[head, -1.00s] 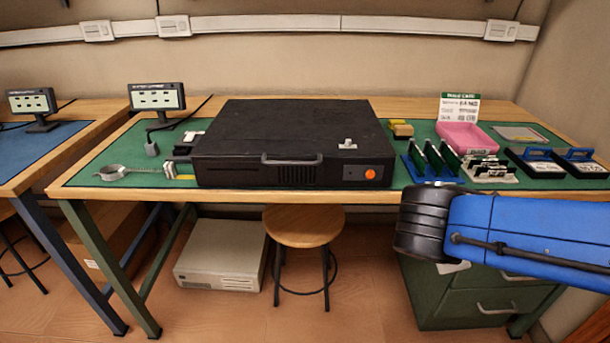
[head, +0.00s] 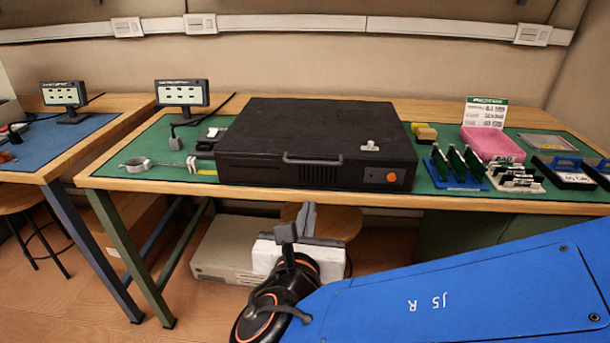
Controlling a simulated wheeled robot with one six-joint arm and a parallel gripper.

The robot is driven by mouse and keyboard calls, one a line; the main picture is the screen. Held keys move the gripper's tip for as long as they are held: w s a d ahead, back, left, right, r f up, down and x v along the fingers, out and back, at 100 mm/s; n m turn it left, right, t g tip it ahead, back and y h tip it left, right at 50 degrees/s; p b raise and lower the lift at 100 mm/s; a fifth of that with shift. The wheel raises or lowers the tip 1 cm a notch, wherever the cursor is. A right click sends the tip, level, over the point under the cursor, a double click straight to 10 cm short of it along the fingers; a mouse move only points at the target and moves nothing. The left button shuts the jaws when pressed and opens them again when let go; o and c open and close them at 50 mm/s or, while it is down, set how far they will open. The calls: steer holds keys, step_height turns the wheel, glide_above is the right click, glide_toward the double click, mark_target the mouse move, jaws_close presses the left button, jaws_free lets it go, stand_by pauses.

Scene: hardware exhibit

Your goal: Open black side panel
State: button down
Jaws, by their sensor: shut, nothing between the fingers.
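A black computer case (head: 315,138) lies flat on the green-matted bench, its large black panel facing up and closed. A grey handle (head: 312,160) sits at its front upper edge, a small metal latch (head: 369,147) at the top right, and an orange button (head: 391,177) on the front face. My gripper (head: 297,224) is shut and empty, with its grey fingers pointing up. It shows below the bench's front edge, in front of the stool, apart from the case.
The bench (head: 440,200) edge lies between gripper and case in the picture. Right of the case stand a blue card rack (head: 455,183), a pink tray (head: 490,143) and black bins. A clamp ring (head: 137,164) and small monitor (head: 182,94) are left. A beige computer (head: 225,250) and stool (head: 340,222) are below.

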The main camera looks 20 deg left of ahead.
steer(key=shift+n, duration=0.3)
steer(key=x, duration=0.3)
steer(key=a+x, duration=0.1)
steer(key=x, duration=0.5)
steer(key=shift+s+a+r, duration=0.1)
steer(key=shift+a, duration=0.2)
step_height(320, 180, up, 3)
steer(key=shift+s+y, duration=0.2)
steer(key=shift+y, duration=0.1)
steer(key=shift+s+r, duration=0.1)
steer(key=shift+r, duration=0.4)
steer(key=shift+r, duration=0.1)
